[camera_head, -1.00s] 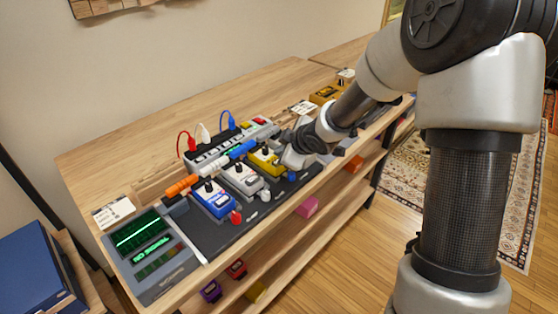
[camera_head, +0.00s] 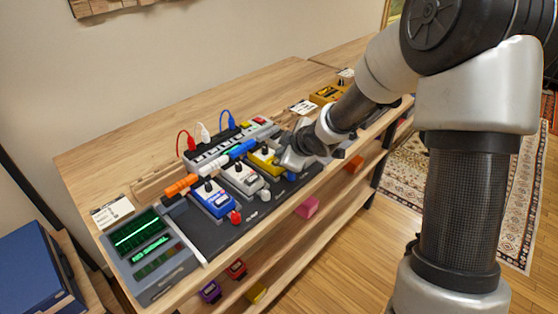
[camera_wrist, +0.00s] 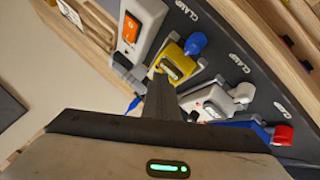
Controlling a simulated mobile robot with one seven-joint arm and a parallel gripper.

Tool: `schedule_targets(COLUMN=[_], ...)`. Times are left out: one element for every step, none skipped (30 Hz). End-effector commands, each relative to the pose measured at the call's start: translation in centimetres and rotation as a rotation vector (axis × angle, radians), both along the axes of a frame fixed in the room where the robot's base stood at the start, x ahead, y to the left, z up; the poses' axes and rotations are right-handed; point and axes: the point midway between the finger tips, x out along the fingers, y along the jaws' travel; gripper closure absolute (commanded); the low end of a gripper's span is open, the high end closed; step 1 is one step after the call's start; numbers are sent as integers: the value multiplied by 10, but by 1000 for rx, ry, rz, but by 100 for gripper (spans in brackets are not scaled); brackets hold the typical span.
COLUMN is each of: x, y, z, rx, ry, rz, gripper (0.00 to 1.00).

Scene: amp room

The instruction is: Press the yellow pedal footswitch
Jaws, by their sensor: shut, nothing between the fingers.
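The yellow pedal (camera_head: 262,161) sits on the dark pedalboard between the white pedal and my gripper. In the wrist view the yellow pedal (camera_wrist: 192,69) shows a pale metal part on its top face and a blue clamp knob beside it. My gripper (camera_wrist: 160,82) is shut and empty, its tips at the near edge of the yellow pedal's top. I cannot tell whether they touch it. In the head view my gripper (camera_head: 287,160) is at the pedal's right side, and its tips are mostly hidden.
The white pedal (camera_head: 242,180) and blue pedal (camera_head: 213,199) stand to the left. Behind is a grey unit (camera_head: 209,153) with red, white and blue cables. A screen (camera_head: 143,238) at the left reads "NO SIGNAL". A unit with an orange switch (camera_wrist: 129,30) is close beyond the yellow pedal.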

Motion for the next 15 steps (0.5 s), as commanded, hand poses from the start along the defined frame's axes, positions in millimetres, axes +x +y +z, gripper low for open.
schedule_targets(x=[0, 0, 0, 0, 0, 0, 0, 0, 0, 0, 0, 0, 0, 0, 0], y=[0, 0, 0, 0, 0, 0, 0, 0, 0, 0, 0, 0, 0, 0, 0], z=[0, 0, -1, -1, -1, -2, -2, -2, -3, -3, -4, -4, -5, -5, -5], rx=[0, 0, 0, 0, 0, 0, 0, 0, 0, 0, 0, 0, 0, 0, 0], ry=[0, 0, 0, 0, 0, 0, 0, 0, 0, 0, 0, 0, 0, 0, 0], rz=[0, 0, 0, 0, 0, 0, 0, 0, 0, 0, 0, 0, 0, 0, 0], gripper=[100, 100, 100, 100, 100, 100, 100, 100, 100, 100, 100, 100, 100, 100, 100])
